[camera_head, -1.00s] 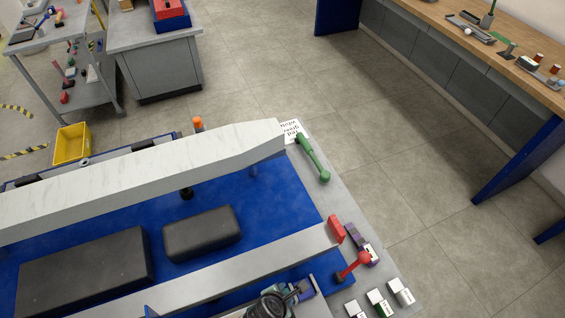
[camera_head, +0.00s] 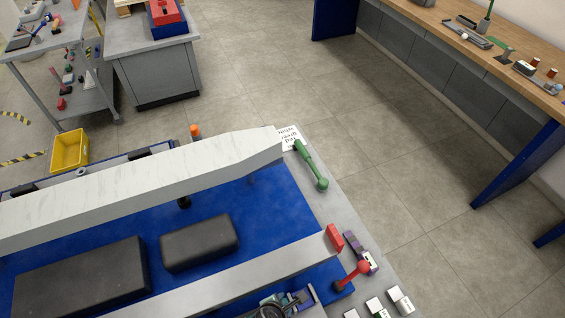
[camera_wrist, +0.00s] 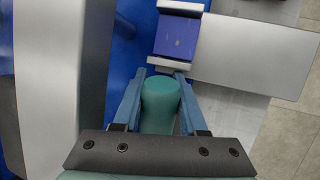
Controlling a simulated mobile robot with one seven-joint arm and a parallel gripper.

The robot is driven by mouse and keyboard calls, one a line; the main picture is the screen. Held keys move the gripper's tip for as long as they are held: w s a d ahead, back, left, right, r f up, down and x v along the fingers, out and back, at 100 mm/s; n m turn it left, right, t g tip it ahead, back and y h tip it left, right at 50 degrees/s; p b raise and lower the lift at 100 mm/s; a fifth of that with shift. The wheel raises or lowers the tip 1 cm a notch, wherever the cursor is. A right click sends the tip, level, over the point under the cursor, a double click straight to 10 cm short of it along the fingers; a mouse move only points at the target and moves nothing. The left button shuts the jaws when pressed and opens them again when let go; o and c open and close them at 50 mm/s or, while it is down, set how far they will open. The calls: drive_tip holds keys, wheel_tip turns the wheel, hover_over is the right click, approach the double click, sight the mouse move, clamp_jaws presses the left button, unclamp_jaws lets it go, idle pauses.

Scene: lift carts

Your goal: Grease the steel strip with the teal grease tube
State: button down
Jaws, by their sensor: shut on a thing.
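My gripper (camera_wrist: 161,75) is shut on the teal grease tube (camera_wrist: 160,108), which sits between its two blue fingers in the wrist view. Just ahead of the tube is a blue-violet panel (camera_wrist: 178,36) with small pale specks, set between two pale ledges. A gap shows between the tube and the panel; I cannot tell its depth. In the head view a blue-violet piece (camera_head: 306,296) shows beside the wrist at the bottom edge, where my gripper is mostly cut off. I cannot tell for sure which surface is the steel strip.
A silver beam (camera_head: 230,281) and a pale beam (camera_head: 130,183) cross the blue deck (camera_head: 265,215). Dark blocks (camera_head: 199,243) lie between them. A red-knobbed lever (camera_head: 352,276) and a green lever (camera_head: 311,165) stand at the right edge. Open floor (camera_head: 400,170) lies beyond.

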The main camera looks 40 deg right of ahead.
drive_tip(key=shift+s+d+r+h, duration=0.5)
drive_tip(key=shift+d+r, duration=0.1)
drive_tip(key=shift+d, duration=0.2)
drive_tip(key=shift+w+a+r, duration=0.1)
drive_tip(key=shift+w+a, duration=0.1)
drive_tip(key=shift+a, duration=0.3)
drive_tip(key=shift+w+a+r, duration=0.1)
drive_tip(key=shift+w+a, duration=0.1)
drive_tip(key=shift+a, duration=0.3)
drive_tip(key=shift+w+a+f+b, duration=0.25)
drive_tip(key=shift+w+a, duration=0.1)
drive_tip(key=shift+a, duration=0.7)
drive_tip(key=shift+w+a+f+b, duration=0.1)
drive_tip(key=shift+w+a+b, duration=0.25)
drive_tip(key=shift+a, duration=0.65)
drive_tip(key=shift+w+a+f+b, duration=0.2)
drive_tip(key=shift+w+a, duration=0.15)
drive_tip(key=shift+a, duration=0.7)
drive_tip(key=shift+w+a+r, duration=0.1)
drive_tip(key=shift+w+a, duration=0.15)
drive_tip(key=shift+a, duration=0.6)
drive_tip(key=shift+w+a+b, duration=0.2)
drive_tip(key=shift+a+b, duration=0.15)
drive_tip(key=shift+a, duration=0.35)
drive_tip(key=shift+w+a+b, duration=0.2)
drive_tip(key=shift+a+b, duration=0.1)
drive_tip(key=shift+a, duration=0.35)
drive_tip(key=shift+w+a+b, duration=0.2)
drive_tip(key=shift+a+b, duration=0.15)
drive_tip(key=shift+a, duration=0.35)
